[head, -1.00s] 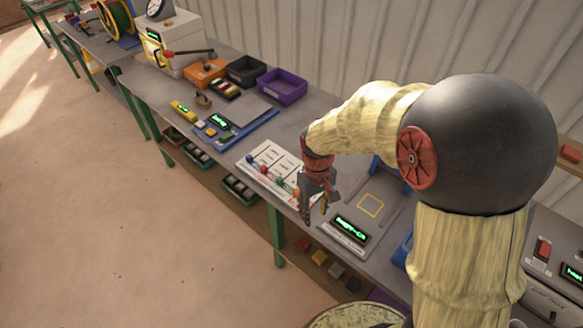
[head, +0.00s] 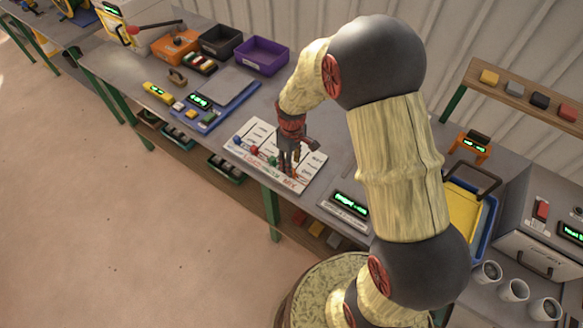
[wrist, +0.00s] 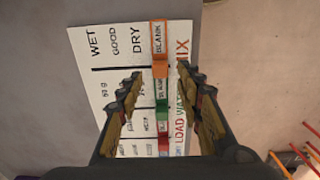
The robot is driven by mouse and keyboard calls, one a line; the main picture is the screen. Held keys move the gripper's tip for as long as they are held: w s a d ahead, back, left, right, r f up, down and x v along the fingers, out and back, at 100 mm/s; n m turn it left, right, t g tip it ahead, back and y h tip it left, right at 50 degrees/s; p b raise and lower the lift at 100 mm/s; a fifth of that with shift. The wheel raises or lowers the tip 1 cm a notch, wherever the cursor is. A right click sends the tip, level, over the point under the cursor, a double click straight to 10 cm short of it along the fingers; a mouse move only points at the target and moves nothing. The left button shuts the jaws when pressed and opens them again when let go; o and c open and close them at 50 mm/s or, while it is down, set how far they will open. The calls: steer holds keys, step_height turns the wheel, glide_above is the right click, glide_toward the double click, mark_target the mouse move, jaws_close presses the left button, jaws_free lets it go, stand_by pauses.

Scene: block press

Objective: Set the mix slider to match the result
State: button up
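The white slider board (head: 240,150) lies on the bench. A blue knob (head: 237,139) shows in the head view.
A unit with a green-lit display (head: 350,203) stands just right of the board; its text is too small to read. A blue tray with another display (head: 199,101) is to the left. Orange, black and purple bins (head: 262,55) stand behind. The bench's front edge is close to the board.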

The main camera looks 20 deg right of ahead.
steer(key=shift+f, duration=1.65)
steer(key=shift+c, duration=0.6)
steer(key=c, duration=0.8)
jaws_close()
